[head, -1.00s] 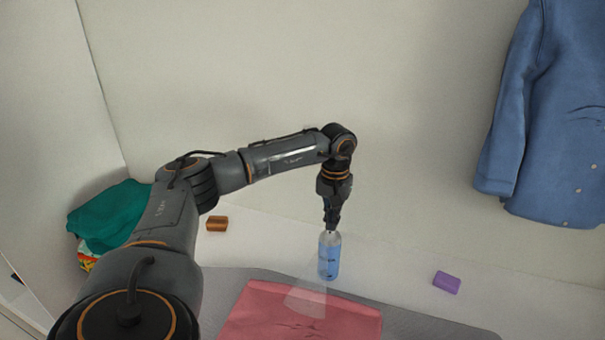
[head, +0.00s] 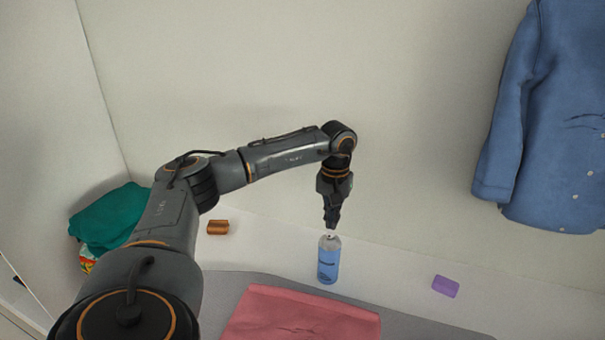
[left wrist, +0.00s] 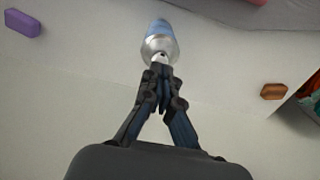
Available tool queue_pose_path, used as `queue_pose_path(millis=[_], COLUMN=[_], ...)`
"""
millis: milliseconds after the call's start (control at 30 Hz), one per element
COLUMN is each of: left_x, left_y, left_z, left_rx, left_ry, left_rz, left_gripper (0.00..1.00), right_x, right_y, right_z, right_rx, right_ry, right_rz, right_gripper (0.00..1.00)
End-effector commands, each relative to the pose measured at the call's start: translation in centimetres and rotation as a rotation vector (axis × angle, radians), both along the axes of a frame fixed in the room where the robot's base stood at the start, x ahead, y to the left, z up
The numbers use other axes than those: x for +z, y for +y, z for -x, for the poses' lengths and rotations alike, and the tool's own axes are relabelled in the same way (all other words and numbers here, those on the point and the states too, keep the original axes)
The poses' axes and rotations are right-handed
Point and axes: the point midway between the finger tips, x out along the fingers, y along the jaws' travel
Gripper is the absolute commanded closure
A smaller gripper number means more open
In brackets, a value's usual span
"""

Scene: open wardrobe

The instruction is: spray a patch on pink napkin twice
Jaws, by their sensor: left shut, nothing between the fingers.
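A blue spray bottle (head: 329,262) with a silver top stands upright on the white shelf, just behind the pink napkin (head: 300,318). My left gripper (head: 331,227) points down directly above the bottle's nozzle, with its fingers shut and nothing between them. In the left wrist view the fingertips (left wrist: 160,72) are close to the nozzle of the bottle (left wrist: 159,42); I cannot tell whether they touch it. The napkin lies flat on a grey surface, with small creases near its front edge. My right gripper is not in view.
An orange-brown block (head: 218,227) lies on the shelf to the left and a purple block (head: 445,286) to the right. Folded teal cloth (head: 108,216) is at the far left. A blue denim jacket (head: 548,120) hangs at the right. The shelf around the bottle is clear.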

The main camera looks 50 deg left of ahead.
Motion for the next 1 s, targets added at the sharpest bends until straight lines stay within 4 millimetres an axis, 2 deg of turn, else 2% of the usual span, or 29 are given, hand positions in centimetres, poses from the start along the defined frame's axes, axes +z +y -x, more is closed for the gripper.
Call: queue_pose_path(millis=[667, 1000], left_x=[-2.5, -1.5], left_y=[0.0, 0.0], left_z=[0.0, 0.0], left_rx=[0.000, 0.000], left_ry=[0.000, 0.001], left_rz=[0.000, 0.000], left_gripper=[1.00, 1.00], right_x=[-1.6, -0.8], right_y=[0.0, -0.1], right_z=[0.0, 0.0], right_rx=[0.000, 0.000], right_ry=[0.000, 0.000], right_rz=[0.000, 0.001], right_gripper=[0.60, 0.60])
